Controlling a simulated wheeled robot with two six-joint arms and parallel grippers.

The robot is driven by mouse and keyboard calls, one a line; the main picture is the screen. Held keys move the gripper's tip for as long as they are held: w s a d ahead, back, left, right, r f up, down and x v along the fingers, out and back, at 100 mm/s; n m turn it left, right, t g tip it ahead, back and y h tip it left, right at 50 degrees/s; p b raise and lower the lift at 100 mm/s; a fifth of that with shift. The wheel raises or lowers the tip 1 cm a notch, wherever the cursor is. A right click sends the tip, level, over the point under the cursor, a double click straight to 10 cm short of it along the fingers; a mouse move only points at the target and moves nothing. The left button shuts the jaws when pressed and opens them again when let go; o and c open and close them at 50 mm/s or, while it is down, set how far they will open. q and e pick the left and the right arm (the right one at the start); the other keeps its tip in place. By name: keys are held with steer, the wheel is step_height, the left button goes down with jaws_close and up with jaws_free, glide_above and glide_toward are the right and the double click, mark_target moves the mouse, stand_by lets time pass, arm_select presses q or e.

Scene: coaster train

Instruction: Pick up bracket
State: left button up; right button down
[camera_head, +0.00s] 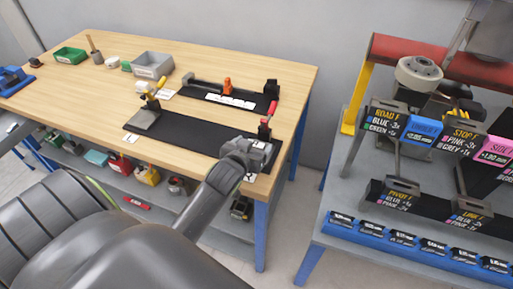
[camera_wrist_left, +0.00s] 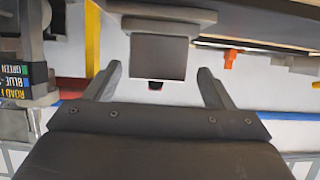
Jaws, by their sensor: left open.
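My left gripper (camera_head: 259,158) reaches over the front right part of the workbench, at the right end of a long black mat. In the head view my gripper and wrist largely cover that spot. Another grey angled bracket (camera_head: 146,117) sits at the mat's left end beside a yellow-handled clamp. My right gripper does not show.
A red-handled clamp (camera_head: 266,131) stands close beyond my left gripper. A second black mat (camera_head: 222,93) with an orange piece (camera_head: 227,85) lies behind. Grey bin (camera_head: 153,65) and green bin (camera_head: 70,55) are at the back. A labelled station (camera_head: 340,200) stands right, across a gap.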

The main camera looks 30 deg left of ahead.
mark_target(257, 142)
arm_select(q)
steer(key=shift+p+x, duration=0.4)
steer(key=shift+x, duration=1.75)
steer(key=shift+d, duration=0.15)
steer(key=c, duration=1.4)
steer(key=shift+r, duration=0.1)
